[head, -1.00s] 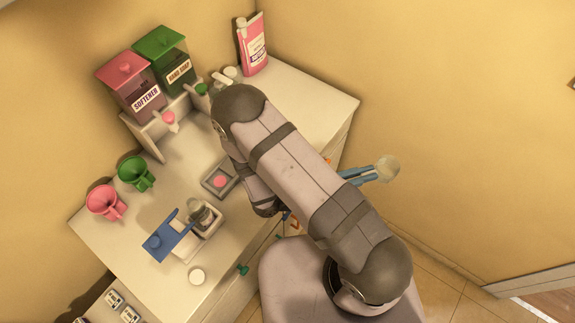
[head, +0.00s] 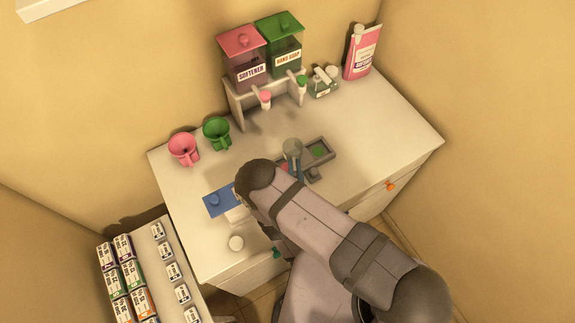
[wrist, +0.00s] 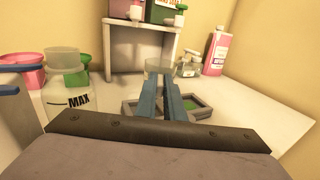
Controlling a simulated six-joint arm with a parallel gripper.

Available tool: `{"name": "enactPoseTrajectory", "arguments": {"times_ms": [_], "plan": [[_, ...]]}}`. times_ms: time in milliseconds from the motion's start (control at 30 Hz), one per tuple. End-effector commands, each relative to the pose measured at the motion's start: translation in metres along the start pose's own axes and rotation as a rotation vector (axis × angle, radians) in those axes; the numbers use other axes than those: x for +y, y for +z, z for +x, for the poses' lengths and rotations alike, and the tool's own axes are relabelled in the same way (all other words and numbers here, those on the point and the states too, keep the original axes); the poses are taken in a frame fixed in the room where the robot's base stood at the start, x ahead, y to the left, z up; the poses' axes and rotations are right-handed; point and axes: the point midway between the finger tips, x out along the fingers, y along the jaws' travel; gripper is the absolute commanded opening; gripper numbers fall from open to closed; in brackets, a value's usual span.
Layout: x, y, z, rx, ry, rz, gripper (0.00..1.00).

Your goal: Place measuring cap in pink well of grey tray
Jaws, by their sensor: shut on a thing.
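My gripper (head: 292,154) is shut on the clear measuring cap (head: 291,147) and holds it over the grey tray (head: 328,146) on the counter. In the wrist view, the blue fingers (wrist: 167,85) reach forward to the cap (wrist: 158,66), with the tray (wrist: 213,102) below and beyond them. The green well (head: 319,152) is in plain sight on the right. A little pink of the pink well (head: 284,168) shows beside the fingers; the rest is hidden by cap and gripper. I cannot tell whether the cap touches the tray.
A dispenser stand (head: 241,107) is behind the tray. Pink (head: 183,149) and green (head: 216,133) cups stand left. A clear bottle marked MAX (wrist: 68,103) is close at left in the wrist view. A blue piece (head: 217,201) and white lid (head: 236,243) lie nearer. Counter right of the tray is clear.

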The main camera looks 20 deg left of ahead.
Motion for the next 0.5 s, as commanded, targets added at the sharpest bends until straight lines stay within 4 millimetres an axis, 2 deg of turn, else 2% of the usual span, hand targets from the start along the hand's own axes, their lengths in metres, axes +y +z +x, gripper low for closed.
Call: {"name": "enactPoseTrajectory", "arguments": {"times_ms": [167, 500], "plan": [[0.0144, -0.0027, -0.0044, 0.0, 0.056, 0.0, 0.0], [0.0154, -0.0067, -0.0096, 0.006, 0.06, 0.001, 0.0]]}}
